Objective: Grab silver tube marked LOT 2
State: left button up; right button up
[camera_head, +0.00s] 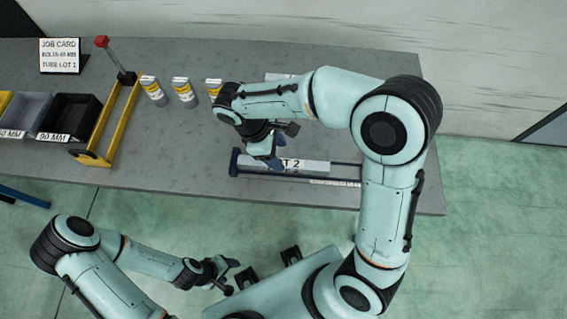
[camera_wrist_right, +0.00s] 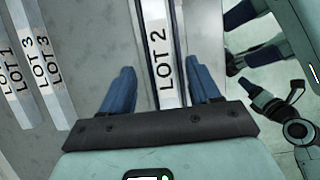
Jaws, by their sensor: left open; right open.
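The silver tube marked LOT 2 (camera_head: 310,166) lies in a dark rack (camera_head: 234,163) near the front edge of the grey bench. My right gripper (camera_head: 274,162) is over the tube's left part in the head view. In the right wrist view its two blue fingers (camera_wrist_right: 160,68) are open, one on each side of the tube, with gaps visible. Whether the fingertips reach down beside the tube is unclear. My left gripper (camera_head: 226,273) is open and empty, low in front of the bench.
Silver strips marked LOT 1 (camera_wrist_right: 8,75) and LOT 3 (camera_wrist_right: 28,60) lie to the left in the right wrist view. Several yellow-labelled canisters (camera_head: 184,92), a yellow carrier (camera_head: 105,125), a black bin (camera_head: 70,115) and a job card (camera_head: 60,56) stand on the bench.

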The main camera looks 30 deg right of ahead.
aim_at(286, 163)
jog(key=x, duration=0.5)
jog(key=shift+a, duration=0.1)
grip_shut()
jog(key=shift+r, duration=0.1)
